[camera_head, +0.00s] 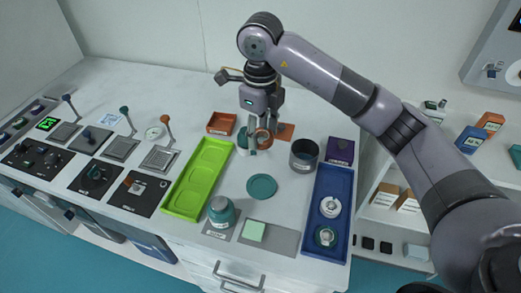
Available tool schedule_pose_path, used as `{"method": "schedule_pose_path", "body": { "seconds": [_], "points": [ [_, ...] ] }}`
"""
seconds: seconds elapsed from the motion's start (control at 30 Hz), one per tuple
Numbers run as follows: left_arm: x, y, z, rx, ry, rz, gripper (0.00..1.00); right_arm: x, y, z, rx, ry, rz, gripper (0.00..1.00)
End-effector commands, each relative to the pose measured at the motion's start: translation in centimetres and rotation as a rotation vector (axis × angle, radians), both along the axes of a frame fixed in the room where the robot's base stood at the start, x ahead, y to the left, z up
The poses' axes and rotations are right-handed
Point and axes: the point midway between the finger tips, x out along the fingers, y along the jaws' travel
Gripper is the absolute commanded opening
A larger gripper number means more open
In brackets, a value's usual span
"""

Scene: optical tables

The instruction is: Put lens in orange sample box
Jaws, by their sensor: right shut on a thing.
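My right gripper (259,143) points down over the back middle of the table, shut on a round lens with an orange-brown rim (264,134). The fingers partly hide the lens. The orange sample box (221,123) is a small open tray at the back, left of the gripper. The lens is apart from the box, to its right. My left gripper is not in view.
A teal and white item (242,143) stands just left of the gripper, partly hidden. A dark cylinder (304,155) stands to the right. A green tray (187,199), a teal disc (262,186) and a blue tray (341,207) lie in front.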

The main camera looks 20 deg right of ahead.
Motion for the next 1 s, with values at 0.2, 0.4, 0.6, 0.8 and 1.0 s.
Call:
{"method": "schedule_pose_path", "body": {
  "seconds": [0.2, 0.4, 0.6, 0.8, 1.0],
  "points": [
    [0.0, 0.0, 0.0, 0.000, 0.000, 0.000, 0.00, 0.0, 0.0, 1.4, 0.001, 0.001, -0.001, 0.16],
    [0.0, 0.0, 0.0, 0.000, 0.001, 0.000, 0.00, -0.4, -0.2, 1.2, -0.002, -0.004, 0.087, 0.16],
    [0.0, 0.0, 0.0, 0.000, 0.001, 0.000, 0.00, -1.9, -1.1, 0.2, -0.011, -0.018, 0.436, 0.16],
    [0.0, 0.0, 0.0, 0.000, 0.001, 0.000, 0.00, -4.1, -2.0, -1.1, -0.023, -0.023, 0.887, 0.16],
    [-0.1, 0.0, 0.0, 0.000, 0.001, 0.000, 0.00, -6.7, -2.8, -2.3, -0.029, -0.018, 1.339, 0.16]
  ]
}}
